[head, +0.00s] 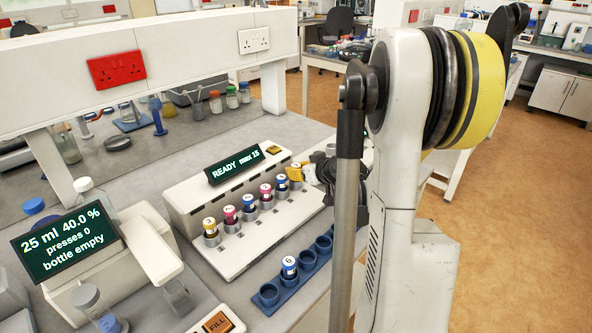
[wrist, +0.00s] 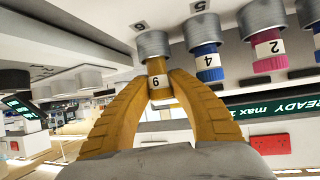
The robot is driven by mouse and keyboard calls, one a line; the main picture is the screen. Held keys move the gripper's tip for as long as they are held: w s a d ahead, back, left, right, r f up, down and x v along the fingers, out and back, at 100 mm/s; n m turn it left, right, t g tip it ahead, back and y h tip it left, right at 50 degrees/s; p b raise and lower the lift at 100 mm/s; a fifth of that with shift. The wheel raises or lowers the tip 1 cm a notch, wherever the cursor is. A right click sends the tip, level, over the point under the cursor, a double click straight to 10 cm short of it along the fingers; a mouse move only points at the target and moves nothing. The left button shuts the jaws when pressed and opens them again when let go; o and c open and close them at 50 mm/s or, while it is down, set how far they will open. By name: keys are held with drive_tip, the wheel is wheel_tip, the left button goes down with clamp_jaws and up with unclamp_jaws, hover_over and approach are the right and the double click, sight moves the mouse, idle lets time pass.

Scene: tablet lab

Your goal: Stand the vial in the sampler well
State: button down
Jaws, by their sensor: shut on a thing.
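The sampler (head: 185,205) is a pale block with a row of grey collared wells and a display reading READY. My gripper (wrist: 160,86) is shut on a vial (wrist: 158,67) with a yellow band and a white label numbered 6 or 9. In the wrist view, the vial's far end meets a grey well collar (wrist: 152,45) at the end of the row and looks in line with it. How deep it sits cannot be told. In the head view, my yellow fingers (head: 296,173) are at the row's far end, and the arm partly hides them.
Several capped vials stand in the neighbouring wells, the closest with a blue cap (wrist: 207,58). A dispenser display (head: 65,240) stands at left. A white shelf (head: 190,45) runs behind.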

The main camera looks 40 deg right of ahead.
drive_tip(key=shift+f+b, duration=0.5)
drive_tip(key=shift+f, duration=0.1)
drive_tip(key=c, duration=1.2)
unclamp_jaws()
drive_tip(key=v, duration=1.2)
